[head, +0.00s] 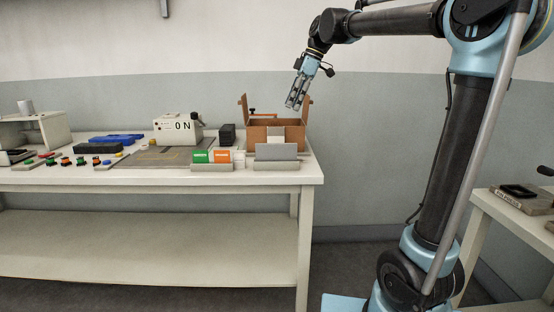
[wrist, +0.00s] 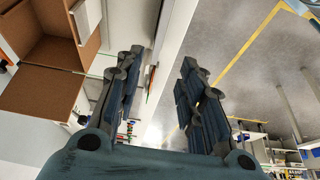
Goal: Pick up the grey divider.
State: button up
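The grey divider (head: 277,151) appears as a flat grey panel standing upright in a low holder at the front right of the table. My gripper (head: 294,105) hangs tilted above the brown box, higher than the divider and apart from it. In the wrist view my gripper (wrist: 162,60) has its two fingers spread wide, with nothing between them.
The open brown box (head: 258,143) stands just behind the divider; it also shows in the wrist view (wrist: 45,75). Green and orange cards (head: 213,157) stand left of the divider. A white "0 N" device (head: 179,129) stands behind. The table's right edge is close.

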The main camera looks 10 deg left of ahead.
send_over(276, 146)
jog(key=w+d, duration=0.1)
jog(key=d, duration=0.1)
jog(key=f, duration=1)
jog(key=shift+w+a+f, duration=0.1)
jog(key=shift+a+f, duration=0.1)
jog(key=shift+w+d+x, duration=0.1)
jog(key=shift+w+x, duration=0.05)
jog(key=shift+x, duration=1.35)
jog(key=shift+w+d+x, duration=0.1)
jog(key=shift+x, duration=1.4)
jog(key=shift+s+f, duration=0.15)
jog(key=shift+f, duration=0.2)
grip_shut()
